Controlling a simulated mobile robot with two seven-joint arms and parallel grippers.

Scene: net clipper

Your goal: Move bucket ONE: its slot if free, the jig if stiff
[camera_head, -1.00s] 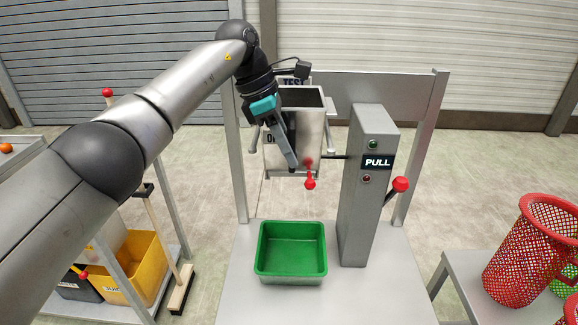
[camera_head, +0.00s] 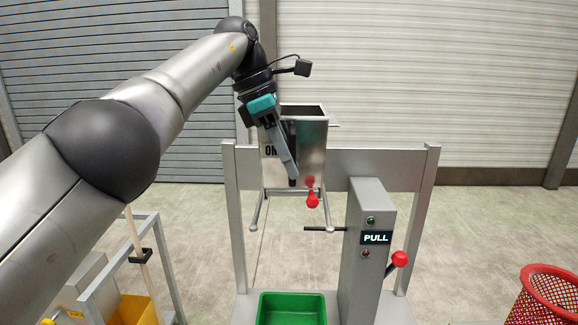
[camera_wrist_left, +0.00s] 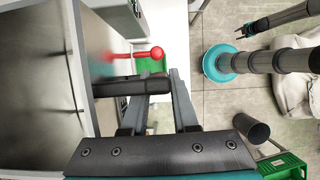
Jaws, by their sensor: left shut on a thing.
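Bucket ONE (camera_head: 311,145) is a shiny metal box with a partly hidden label starting "ON" and a red-knobbed lever (camera_head: 312,200) at its front. My left gripper (camera_head: 292,182) is shut on its dark bar handle (camera_wrist_left: 145,84), which shows in the left wrist view. The bucket is held upright in front of and above the crossbar (camera_head: 370,165) of a grey stand. The stand's two arms (camera_head: 258,212) show below it. The "TEST" sign seen earlier is hidden. A small dark forked tip in the left wrist view may be my right gripper (camera_wrist_left: 241,31); its opening is unclear.
A grey post with a "PULL" sign (camera_head: 376,238) and red-ball lever (camera_head: 399,258) stands right of the bucket. A green tray (camera_head: 292,307) lies below. A red mesh basket (camera_head: 548,298) is at lower right.

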